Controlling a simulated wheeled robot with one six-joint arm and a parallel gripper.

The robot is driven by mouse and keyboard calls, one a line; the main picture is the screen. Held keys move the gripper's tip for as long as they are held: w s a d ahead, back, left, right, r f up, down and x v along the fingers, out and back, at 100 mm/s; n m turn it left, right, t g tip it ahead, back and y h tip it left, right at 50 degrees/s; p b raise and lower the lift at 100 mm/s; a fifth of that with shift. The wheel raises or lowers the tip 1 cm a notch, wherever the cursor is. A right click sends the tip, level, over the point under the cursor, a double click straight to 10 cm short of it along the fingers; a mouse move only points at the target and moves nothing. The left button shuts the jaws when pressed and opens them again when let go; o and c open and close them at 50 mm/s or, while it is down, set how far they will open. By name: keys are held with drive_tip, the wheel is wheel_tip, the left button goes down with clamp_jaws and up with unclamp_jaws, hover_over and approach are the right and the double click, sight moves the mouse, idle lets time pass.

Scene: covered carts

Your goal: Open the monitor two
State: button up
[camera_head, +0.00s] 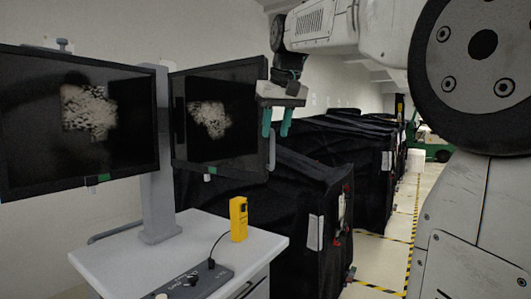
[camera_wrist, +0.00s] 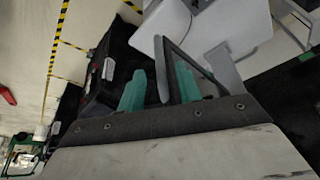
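Two black monitors stand on a grey post above a white cart top. The left monitor (camera_head: 75,150) and the right monitor (camera_head: 235,145) are both mostly dark, each with a speckled pale patch. I cannot tell from any label which is monitor two. A thin grey handle (camera_head: 272,152) runs along the right monitor's right edge. My gripper (camera_head: 276,134) is at that edge, its two teal fingers pointing down and apart.
The white cart top (camera_head: 170,262) holds a yellow device (camera_head: 238,219) and a dark control panel (camera_head: 195,283). Black covered carts (camera_head: 300,205) stand behind and to the right. A floor aisle with yellow-black tape (camera_head: 412,235) lies at the right.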

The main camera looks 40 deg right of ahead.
sight(271, 150)
drive_tip(key=x, duration=0.7)
drive_tip(key=shift+w+f, duration=0.1)
drive_tip(key=shift+f, duration=0.05)
clamp_jaws()
